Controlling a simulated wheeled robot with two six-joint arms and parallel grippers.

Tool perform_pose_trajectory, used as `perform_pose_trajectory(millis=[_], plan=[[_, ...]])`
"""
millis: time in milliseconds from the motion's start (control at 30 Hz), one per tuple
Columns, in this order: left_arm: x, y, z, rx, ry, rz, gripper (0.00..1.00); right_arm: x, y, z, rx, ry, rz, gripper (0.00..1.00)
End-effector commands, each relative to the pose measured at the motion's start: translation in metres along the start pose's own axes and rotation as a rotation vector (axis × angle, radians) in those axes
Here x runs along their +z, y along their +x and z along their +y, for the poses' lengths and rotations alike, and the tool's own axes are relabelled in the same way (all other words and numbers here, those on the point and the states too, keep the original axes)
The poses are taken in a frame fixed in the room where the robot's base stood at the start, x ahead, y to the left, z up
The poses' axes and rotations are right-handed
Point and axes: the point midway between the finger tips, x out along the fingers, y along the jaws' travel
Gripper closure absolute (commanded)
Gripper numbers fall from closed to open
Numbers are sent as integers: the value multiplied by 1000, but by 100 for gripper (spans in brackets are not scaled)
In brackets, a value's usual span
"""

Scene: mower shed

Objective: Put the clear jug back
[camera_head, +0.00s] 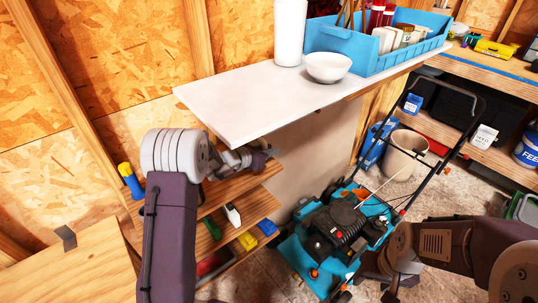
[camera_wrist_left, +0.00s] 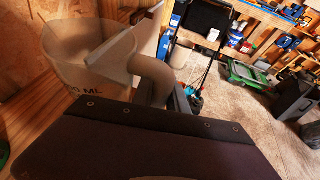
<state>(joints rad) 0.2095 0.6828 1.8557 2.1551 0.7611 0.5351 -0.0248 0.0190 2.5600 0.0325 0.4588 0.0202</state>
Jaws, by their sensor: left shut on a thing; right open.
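The clear jug (camera_wrist_left: 80,75) shows at the left of the left wrist view, pale and see-through, with dark "ML" lettering low on its wall. It appears upright by the wooden shelf boards; I cannot tell whether it rests on them. My left gripper (camera_head: 262,158) reaches under the white worktop in the head view and is shut on the jug. In the head view the jug is mostly hidden by the gripper and worktop. My right gripper (camera_head: 390,288) is open, low at the right, in front of the mower.
The white worktop (camera_head: 240,105) overhangs the wooden shelf (camera_head: 250,185). A white bowl (camera_head: 328,67) and a blue crate (camera_head: 400,62) stand on top. Small coloured items, including a yellow one (camera_head: 248,240), lie on lower boards. The teal mower (camera_head: 340,230) stands right of the shelves.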

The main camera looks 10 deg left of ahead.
Motion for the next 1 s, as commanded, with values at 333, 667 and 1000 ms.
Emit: perform_pose_trajectory(millis=[333,667,1000], plan=[[-25,10,-1,0,0,0,100,0,0,0,0,0,0,47],[-28,11,-1,0,0,1,62,0,5,0,0,0,0,47],[-27,11,-1,0,0,1,60,0,2,0,0,0,0,47]])
